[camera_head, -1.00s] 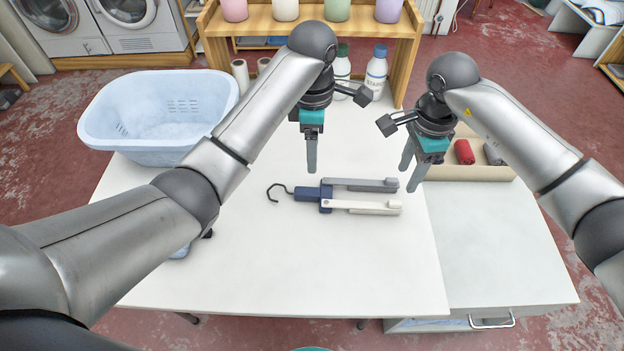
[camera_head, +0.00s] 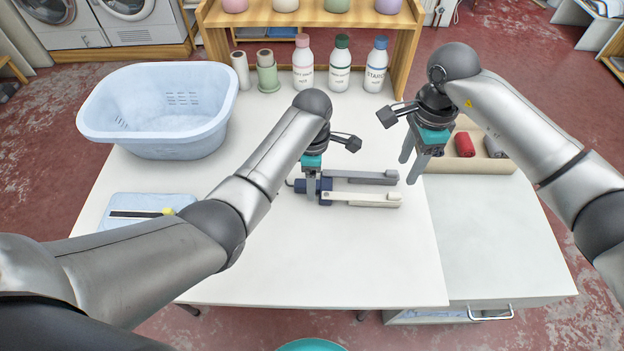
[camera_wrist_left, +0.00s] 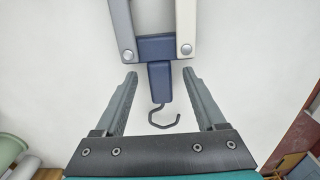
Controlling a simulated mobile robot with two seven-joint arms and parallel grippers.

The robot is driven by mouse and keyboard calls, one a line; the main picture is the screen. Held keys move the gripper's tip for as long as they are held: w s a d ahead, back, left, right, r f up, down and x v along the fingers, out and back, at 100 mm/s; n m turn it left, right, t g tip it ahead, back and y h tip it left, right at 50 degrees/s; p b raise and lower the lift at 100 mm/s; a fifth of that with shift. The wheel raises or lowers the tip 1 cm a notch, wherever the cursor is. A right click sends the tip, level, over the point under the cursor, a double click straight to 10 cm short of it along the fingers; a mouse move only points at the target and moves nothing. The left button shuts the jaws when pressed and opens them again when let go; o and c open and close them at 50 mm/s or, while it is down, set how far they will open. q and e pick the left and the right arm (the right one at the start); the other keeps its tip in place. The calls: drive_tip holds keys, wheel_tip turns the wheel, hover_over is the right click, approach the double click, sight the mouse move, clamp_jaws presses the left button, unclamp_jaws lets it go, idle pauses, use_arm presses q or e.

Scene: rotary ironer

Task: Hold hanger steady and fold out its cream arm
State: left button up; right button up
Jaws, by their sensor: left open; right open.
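The folding hanger lies flat on the white table, with its navy hub (camera_head: 325,190) at the left, its grey arm (camera_head: 362,177) behind and its cream arm (camera_head: 365,198) in front. Both arms point right, side by side. My left gripper (camera_head: 311,197) is open above the hub and partly hides the hook. In the left wrist view its open fingers (camera_wrist_left: 158,95) stand on either side of the navy stem (camera_wrist_left: 160,82), apart from it, with the dark hook (camera_wrist_left: 164,117) between them. My right gripper (camera_head: 411,166) is open and empty, above the table just right of the arm ends.
A pale blue basket (camera_head: 160,135) stands at the back left. Several bottles (camera_head: 339,68) line the back edge. A beige tray (camera_head: 470,165) with rolled cloths is at the right. A light blue pad (camera_head: 130,208) lies at the left. The front table is clear.

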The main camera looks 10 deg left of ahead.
use_arm(q)
drive_tip(key=shift+f, duration=0.45)
clamp_jaws()
idle(0.4)
